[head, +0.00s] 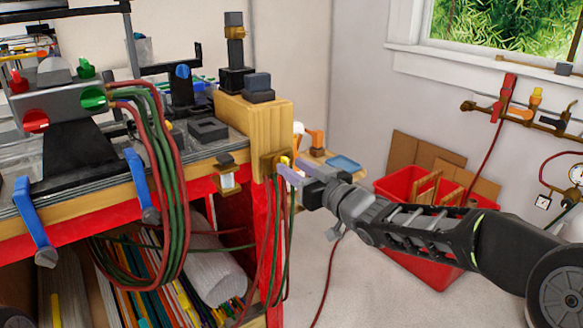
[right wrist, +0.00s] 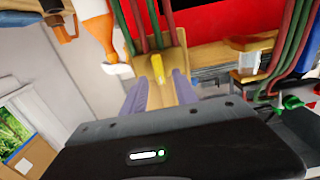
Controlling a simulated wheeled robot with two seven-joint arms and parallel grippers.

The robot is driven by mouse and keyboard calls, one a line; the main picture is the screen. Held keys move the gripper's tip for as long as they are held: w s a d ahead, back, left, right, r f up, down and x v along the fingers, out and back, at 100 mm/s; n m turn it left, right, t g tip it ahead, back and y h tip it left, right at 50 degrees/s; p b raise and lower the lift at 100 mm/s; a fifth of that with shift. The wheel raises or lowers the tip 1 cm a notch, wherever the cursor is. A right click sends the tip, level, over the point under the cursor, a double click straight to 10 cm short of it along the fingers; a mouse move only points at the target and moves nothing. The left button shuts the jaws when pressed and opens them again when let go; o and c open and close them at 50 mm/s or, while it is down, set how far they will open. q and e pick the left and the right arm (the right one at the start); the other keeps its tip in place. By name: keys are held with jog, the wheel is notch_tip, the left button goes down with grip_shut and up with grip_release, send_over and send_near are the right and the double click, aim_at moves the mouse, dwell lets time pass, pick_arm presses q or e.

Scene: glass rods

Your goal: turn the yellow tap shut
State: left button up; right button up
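The yellow tap (head: 284,160) is a small yellow lever on a brass-coloured plate at the wooden bench corner. It also shows in the right wrist view (right wrist: 160,72), pointing lengthwise between the fingertips. My right gripper (head: 289,166) is at the tap, coming from the right. In the right wrist view its two purple fingers (right wrist: 160,84) are apart, one on each side of the tap's near end. I cannot tell whether either finger touches it. Part of the tap is hidden by the fingers in the head view. My left gripper is not in view.
Red and green hoses (head: 270,235) hang just below the tap. An orange-and-white torch-like thing (head: 316,139) and a blue tray (head: 343,162) sit just beyond my gripper. A red crate (head: 400,185) stands on the floor behind my right arm. Wall pipes carry several taps (head: 536,98).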

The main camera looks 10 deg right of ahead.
jog(key=shift+w+a, duration=0.25)
jog(key=shift+w, duration=0.4)
grip_shut()
